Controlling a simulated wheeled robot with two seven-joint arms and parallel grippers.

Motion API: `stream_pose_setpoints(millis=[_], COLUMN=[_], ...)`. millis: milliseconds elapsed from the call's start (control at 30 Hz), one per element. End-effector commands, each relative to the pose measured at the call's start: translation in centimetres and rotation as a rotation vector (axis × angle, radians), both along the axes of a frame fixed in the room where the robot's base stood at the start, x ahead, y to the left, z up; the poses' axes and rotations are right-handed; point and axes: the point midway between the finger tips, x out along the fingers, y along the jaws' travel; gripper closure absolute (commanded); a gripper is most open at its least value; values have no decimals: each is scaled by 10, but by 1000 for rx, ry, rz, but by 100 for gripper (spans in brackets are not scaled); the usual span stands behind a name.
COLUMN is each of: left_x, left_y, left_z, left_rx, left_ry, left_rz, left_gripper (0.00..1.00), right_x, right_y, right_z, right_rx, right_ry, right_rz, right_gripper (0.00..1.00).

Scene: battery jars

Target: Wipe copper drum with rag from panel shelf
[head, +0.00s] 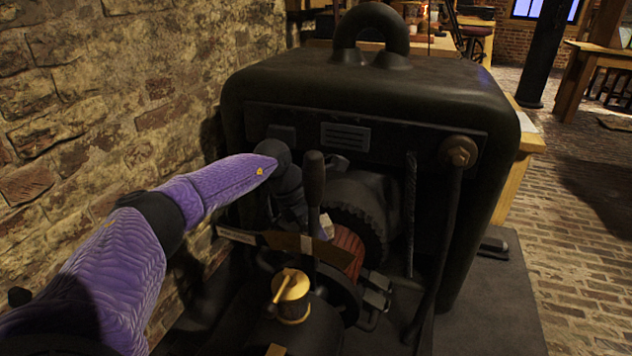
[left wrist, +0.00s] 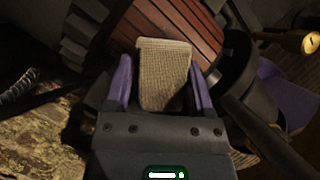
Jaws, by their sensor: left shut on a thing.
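My left arm reaches in from the left to the front of a large dark machine. My left gripper (left wrist: 163,92) is shut on a beige woven rag (left wrist: 163,70), which stands out from between its purple fingers. The copper drum (head: 349,248) shows as a reddish ribbed cylinder inside the machine, and it also shows in the left wrist view (left wrist: 185,27) right beyond the rag. I cannot tell whether the rag touches the drum. In the head view a small pale part of the rag (head: 327,226) shows beside the drum; the gripper is mostly hidden there. My right gripper is not in view.
The dark machine housing (head: 370,95) surrounds the drum above and at the sides. A black upright lever (head: 314,190) and a brass-capped cup (head: 291,290) stand close in front. A brick wall (head: 90,100) is at the left; open brick floor (head: 575,250) lies at the right.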

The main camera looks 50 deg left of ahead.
Motion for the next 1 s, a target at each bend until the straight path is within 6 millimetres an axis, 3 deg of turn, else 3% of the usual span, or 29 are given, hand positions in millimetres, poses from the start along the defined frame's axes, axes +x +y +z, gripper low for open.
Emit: stream_pose_setpoints(millis=[733, 1000], left_x=[1, 16], left_y=[-2, -28], left_z=[-13, -7], left_rx=[0, -2], left_ry=[0, -3], left_rz=[-1, -3], left_gripper=[96, 96], right_x=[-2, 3], right_y=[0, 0], right_z=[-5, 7], right_rx=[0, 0], right_ry=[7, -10], right_rz=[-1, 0], right_gripper=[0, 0])
